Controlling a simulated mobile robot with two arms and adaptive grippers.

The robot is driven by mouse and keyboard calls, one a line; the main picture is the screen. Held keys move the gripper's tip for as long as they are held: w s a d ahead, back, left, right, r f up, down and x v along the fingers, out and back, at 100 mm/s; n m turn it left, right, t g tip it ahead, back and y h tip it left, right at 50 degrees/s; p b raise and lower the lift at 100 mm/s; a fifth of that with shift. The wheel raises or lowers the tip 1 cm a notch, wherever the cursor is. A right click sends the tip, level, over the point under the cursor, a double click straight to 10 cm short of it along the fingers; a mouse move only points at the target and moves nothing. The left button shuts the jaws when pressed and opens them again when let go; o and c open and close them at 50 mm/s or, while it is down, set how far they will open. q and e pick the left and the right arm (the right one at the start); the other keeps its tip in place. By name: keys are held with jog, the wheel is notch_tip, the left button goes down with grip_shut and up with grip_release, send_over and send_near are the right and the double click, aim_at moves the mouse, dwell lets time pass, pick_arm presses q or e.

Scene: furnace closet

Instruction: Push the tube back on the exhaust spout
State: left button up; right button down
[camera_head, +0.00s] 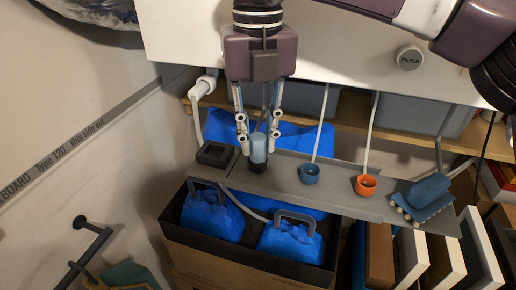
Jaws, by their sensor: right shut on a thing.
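My right gripper (257,140) points down from the top centre, its fingers shut on a pale blue cylindrical piece (258,150). This piece stands upright at a dark round collar (258,167) on the grey shelf. I cannot tell whether it is seated in the collar or just above it. A white spout (203,86) sticks out at the left end of the white furnace housing (340,42). A thin pale tube (196,120) hangs below the spout toward a black square holder (215,154). My left gripper is not in view.
A dark pipe (88,245) is at lower left.

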aim_at(258, 140)
jog(key=shift+r+p, duration=0.9)
jog(key=shift+r, duration=0.45)
jog(key=shift+r, duration=0.1)
jog(key=shift+r+p, duration=1.1)
jog(key=shift+r, duration=0.35)
jog(key=shift+f, duration=0.1)
jog(key=shift+s+f+b, duration=0.1)
jog(key=shift+s+b, duration=0.4)
jog(key=shift+b, duration=0.15)
jog(key=s+b, duration=0.7)
jog(key=s, duration=0.6)
